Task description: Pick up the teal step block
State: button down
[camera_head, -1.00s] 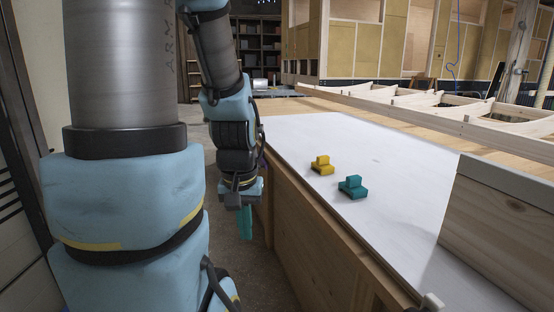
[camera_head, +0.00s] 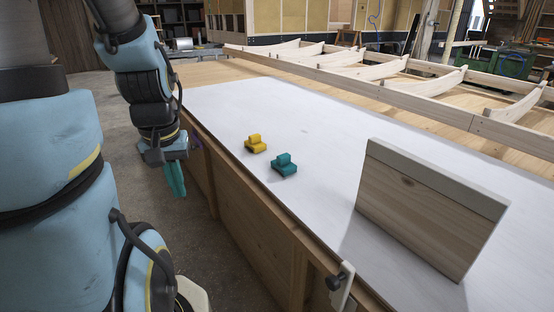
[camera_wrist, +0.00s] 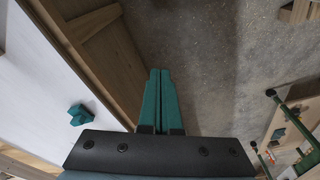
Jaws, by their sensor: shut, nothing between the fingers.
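The teal step block (camera_head: 285,165) sits on the white table top (camera_head: 330,140), near its left edge in the head view. It also shows in the wrist view (camera_wrist: 80,115), at the left on the white surface. My gripper (camera_head: 177,192) hangs beside the table's left side, over the floor and apart from the block. Its teal fingers (camera_wrist: 158,72) are together, pointing down, with nothing between them. The yellow step block (camera_head: 256,144) sits just behind and left of the teal one; a small gap shows between them.
A wooden board (camera_head: 430,215) stands upright on the table to the right of the blocks. A clamp (camera_head: 340,285) is at the table's near edge. Wooden ribbed framing (camera_head: 400,85) runs behind the white surface. The white top around the blocks is mostly clear.

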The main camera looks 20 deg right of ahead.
aim_at(283, 163)
jog(key=i+j+z, duration=0.2)
jog(key=i+z, duration=0.2)
jog(key=i+j+z, duration=0.45)
jog(key=i, duration=0.5)
